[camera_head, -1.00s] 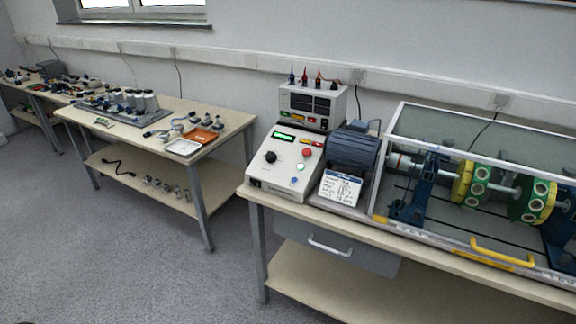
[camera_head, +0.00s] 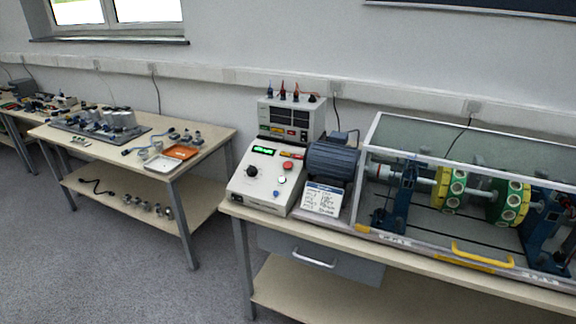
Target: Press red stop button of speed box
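The speed box (camera_head: 252,187) is a light sloped console at the left end of the near bench. Its red button (camera_head: 288,165) sits at the upper right of the sloped face. A black knob (camera_head: 251,171), a lit green display (camera_head: 264,151), a small pale button (camera_head: 282,180) and another small button below it are also on that face. Neither of my grippers is in view.
A grey meter box (camera_head: 291,119) stands behind the console. A blue motor (camera_head: 332,160), a card (camera_head: 322,199) and a clear-covered rotor rig (camera_head: 470,255) with a yellow handle are to the right. Another bench (camera_head: 215,140) stands left. Grey floor (camera_head: 120,275) is open in front.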

